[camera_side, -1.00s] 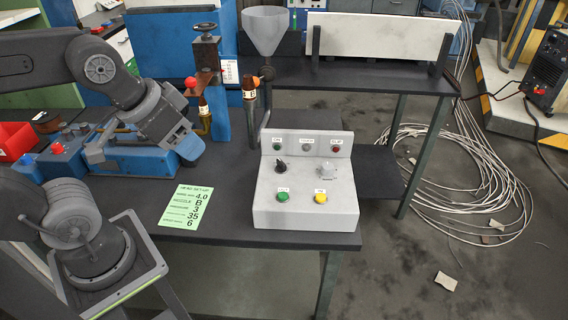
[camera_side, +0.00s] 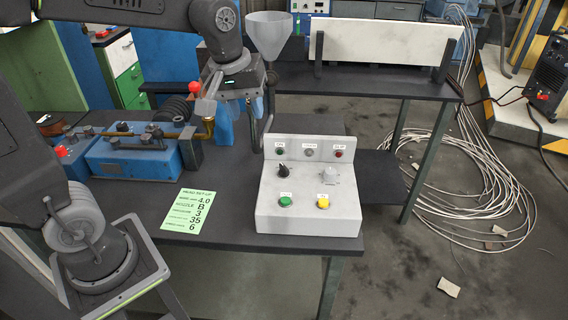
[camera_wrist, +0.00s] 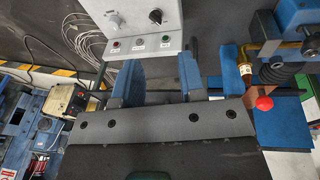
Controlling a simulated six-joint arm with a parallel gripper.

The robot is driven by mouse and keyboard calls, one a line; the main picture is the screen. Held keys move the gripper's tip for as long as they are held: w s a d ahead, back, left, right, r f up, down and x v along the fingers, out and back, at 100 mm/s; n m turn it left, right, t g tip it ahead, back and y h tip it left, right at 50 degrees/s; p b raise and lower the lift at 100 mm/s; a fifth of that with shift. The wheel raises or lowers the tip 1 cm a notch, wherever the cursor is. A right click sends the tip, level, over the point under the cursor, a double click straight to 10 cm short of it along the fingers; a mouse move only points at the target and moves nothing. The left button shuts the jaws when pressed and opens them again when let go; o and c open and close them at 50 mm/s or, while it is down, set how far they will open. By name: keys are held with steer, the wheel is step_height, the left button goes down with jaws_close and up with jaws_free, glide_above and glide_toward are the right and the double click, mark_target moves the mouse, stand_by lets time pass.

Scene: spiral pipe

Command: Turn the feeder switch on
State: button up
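The light-grey control box (camera_side: 306,209) sits on the dark table at centre in the side view. On it are a black knob (camera_side: 283,168), a pale knob (camera_side: 328,174), a green button (camera_side: 285,202) and a yellow button (camera_side: 323,202). The small labels are too blurred to tell which control is the feeder switch. My gripper (camera_side: 240,118) hangs behind and left of the box, apart from it. In the wrist view my gripper (camera_wrist: 160,78) has its two blue fingers spread with nothing between them. The box (camera_wrist: 150,40) with both knobs shows above them.
A grey funnel (camera_side: 268,30) on a bent pipe stands close to my gripper. A blue machine with a brass tube (camera_side: 150,134) lies at left. A green set-up card (camera_side: 186,209) lies flat in front. Coiled cable covers the floor at right.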

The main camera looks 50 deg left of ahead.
mark_target(284, 166)
steer(key=w+a+f+n+g, duration=0.25)
steer(key=w+f+n, duration=0.5)
steer(key=w, duration=0.45)
step_height(284, 166, down, 14)
steer(key=shift+s+f, duration=0.1)
steer(key=shift+f, duration=0.05)
steer(key=shift+c, duration=0.3)
jaws_close()
